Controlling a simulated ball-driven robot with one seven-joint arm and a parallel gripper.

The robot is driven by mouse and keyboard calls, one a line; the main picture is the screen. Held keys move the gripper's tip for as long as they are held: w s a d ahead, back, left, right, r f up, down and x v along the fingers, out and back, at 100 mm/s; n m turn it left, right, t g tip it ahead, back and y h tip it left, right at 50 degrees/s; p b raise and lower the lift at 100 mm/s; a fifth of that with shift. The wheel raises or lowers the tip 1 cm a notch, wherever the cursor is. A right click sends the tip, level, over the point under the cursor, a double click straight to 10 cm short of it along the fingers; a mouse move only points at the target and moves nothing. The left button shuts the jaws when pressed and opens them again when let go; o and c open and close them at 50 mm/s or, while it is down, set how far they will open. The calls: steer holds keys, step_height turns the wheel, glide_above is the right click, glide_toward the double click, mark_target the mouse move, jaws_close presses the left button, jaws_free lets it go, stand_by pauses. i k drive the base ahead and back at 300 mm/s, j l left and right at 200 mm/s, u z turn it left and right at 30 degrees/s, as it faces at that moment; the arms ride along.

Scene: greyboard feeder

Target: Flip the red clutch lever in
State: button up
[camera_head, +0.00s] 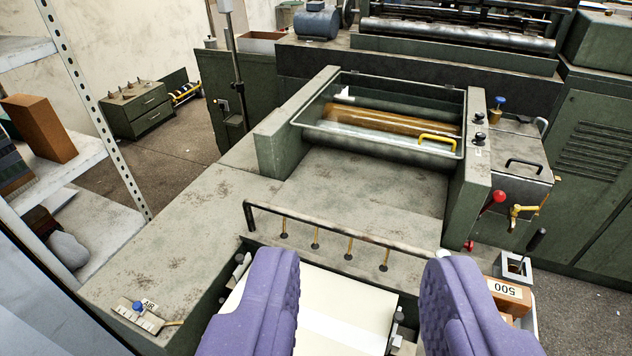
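The red clutch lever (498,196) shows a round red knob on the right side of the machine's right cheek. It stands out to the right and a little up from its mount. A smaller red knob (469,245) sits lower on the same side. My gripper (362,257) is in the lower middle, its two purple padded fingers wide apart and empty. Its right finger is below and to the left of the red lever, apart from it. The space between the fingers shows a white paper stack (345,312) below.
A horizontal bar (335,228) with several suckers crosses above the stack. A clear guard (385,120) with a yellow handle covers the rollers. A shelf (85,160) stands left.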

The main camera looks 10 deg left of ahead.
mark_target(499, 196)
steer(key=i+j, duration=0.3)
steer(key=i+j+z, duration=0.1)
steer(key=i+j, duration=0.25)
steer(key=j, duration=0.15)
steer(key=z, duration=1.75)
steer(key=i+l, duration=0.35)
